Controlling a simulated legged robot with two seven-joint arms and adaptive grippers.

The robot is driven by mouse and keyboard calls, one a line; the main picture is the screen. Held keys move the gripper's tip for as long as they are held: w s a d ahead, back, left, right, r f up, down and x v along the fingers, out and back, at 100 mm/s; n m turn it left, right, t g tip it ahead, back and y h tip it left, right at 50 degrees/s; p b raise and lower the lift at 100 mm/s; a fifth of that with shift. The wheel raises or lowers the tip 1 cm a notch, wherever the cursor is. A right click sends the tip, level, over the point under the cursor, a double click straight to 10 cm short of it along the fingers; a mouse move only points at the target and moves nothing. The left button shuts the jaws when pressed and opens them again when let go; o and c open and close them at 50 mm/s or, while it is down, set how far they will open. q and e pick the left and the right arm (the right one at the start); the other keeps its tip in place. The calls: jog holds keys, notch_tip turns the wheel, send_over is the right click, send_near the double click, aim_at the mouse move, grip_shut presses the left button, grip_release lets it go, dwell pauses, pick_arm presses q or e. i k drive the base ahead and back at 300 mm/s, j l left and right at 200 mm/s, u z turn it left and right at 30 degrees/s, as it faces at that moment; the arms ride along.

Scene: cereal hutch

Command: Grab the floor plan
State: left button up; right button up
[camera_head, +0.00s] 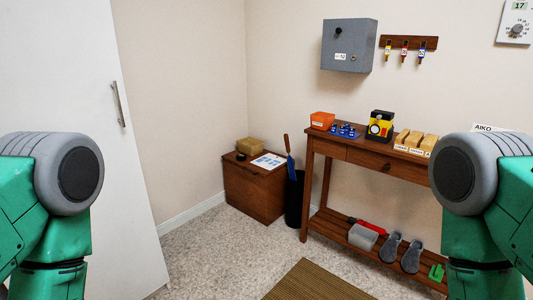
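A white sheet with blue markings (268,160), which looks like the floor plan, lies flat on top of a low brown wooden chest (255,192) in the far corner. Its print is too small to read. A small tan box (249,146) and a small dark round object (240,156) are beside it on the chest. Only green and grey links of my two arms show at the left and right edges. Neither gripper is in view.
A dark bin (294,205) with a blue-bladed tool (290,165) stands right of the chest. A console table (340,152) with several items is along the right wall. A white door (75,100) is at left. Carpet (220,250) before the chest is clear; a brown mat (318,283) lies nearby.

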aim_at(269, 161)
jog(key=i+j+u, duration=0.2)
jog(key=i, duration=1.7)
jog(key=i+j+z, duration=0.1)
jog(key=i+z, duration=0.3)
jog(key=i+j+z, duration=0.25)
jog(key=i+z, duration=0.15)
jog(key=i+j+z, duration=1.2)
jog(key=j, duration=0.3)
jog(key=k+l, duration=0.05)
jog(key=k, duration=0.05)
